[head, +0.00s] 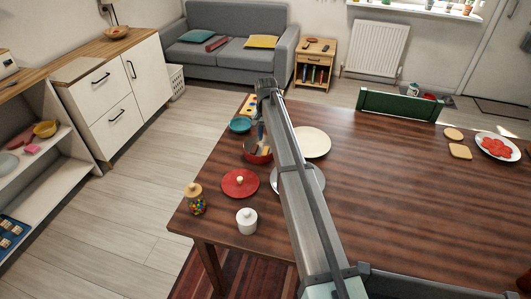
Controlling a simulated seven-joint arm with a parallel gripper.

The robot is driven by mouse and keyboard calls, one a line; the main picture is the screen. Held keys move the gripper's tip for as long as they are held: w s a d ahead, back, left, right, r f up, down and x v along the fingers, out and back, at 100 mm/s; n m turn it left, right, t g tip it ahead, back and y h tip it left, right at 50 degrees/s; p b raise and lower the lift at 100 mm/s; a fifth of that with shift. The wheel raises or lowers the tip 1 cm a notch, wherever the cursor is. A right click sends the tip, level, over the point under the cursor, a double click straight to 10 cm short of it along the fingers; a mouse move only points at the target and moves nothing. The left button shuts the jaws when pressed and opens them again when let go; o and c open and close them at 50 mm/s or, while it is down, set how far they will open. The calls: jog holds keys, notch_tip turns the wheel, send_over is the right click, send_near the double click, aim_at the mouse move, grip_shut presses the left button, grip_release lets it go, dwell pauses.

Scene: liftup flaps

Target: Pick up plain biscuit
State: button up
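Two pale tan, biscuit-like pieces lie on the wooden table at the right in the head view. One is a rounder biscuit (453,134); the other is a squarer biscuit (460,151) just in front of it. I cannot tell from this view which is the plain biscuit. A white plate (481,137) with several red round slices is to their right. My arm crosses the middle of the table, well left of the biscuits. I cannot make out my gripper's fingers.
Left of my arm are a red pot (250,157), red lid (240,183), white lidded pot (247,221), candy jar (196,199) and teal bowl (240,125). A cream plate (317,142) lies beside my arm. A green chair (400,105) stands behind. The table's right-middle is clear.

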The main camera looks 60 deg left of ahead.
aim_at(266, 150)
jog(key=shift+s+f, duration=0.1)
jog(key=shift+f, duration=3.25)
grip_shut()
